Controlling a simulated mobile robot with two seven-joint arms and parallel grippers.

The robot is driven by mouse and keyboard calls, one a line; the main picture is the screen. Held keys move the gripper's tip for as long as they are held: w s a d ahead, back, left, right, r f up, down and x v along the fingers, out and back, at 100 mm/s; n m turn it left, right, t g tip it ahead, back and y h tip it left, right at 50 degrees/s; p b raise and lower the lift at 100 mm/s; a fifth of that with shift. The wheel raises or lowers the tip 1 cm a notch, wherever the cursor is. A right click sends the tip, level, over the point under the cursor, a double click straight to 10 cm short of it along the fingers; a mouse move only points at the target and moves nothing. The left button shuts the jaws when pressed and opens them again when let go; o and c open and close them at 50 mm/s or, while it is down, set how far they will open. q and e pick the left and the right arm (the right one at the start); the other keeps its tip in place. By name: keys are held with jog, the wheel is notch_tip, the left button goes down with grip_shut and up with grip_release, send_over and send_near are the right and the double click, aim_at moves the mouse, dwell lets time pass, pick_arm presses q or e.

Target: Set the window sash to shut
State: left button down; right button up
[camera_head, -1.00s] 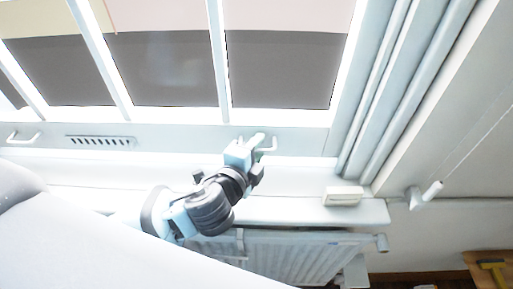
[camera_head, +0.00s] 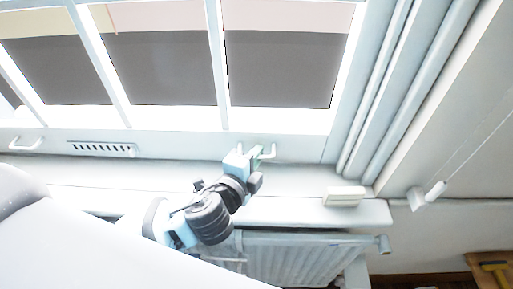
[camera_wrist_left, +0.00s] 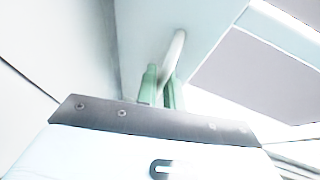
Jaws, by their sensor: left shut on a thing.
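The window sash (camera_head: 190,146) has white bars and a pale bottom rail, low over the sill in the head view. My left gripper (camera_head: 257,157) is at the rail's right-hand lift handle (camera_head: 271,150). In the left wrist view, the green fingers of my left gripper (camera_wrist_left: 163,88) are shut on the white curved handle (camera_wrist_left: 179,45). The fingers hide part of the handle. The join between rail and sill is bright, so I cannot tell whether a gap is left there. My right gripper is not in view.
A second handle (camera_head: 25,144) and a slotted vent (camera_head: 102,149) are on the rail. A small white box (camera_head: 344,196) sits on the sill (camera_head: 300,209), right of my gripper. A radiator (camera_head: 300,258) is below the sill. A wall cleat with cord (camera_head: 427,196) is at right.

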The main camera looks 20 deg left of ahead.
pick_arm(q)
jog(key=shift+s+f, duration=0.15)
jog(key=shift+f, duration=0.8)
jog(key=c, duration=1.6)
grip_release()
jog(key=shift+o, duration=0.4)
jog(key=shift+r, duration=0.2)
jog(key=shift+v, duration=3.8)
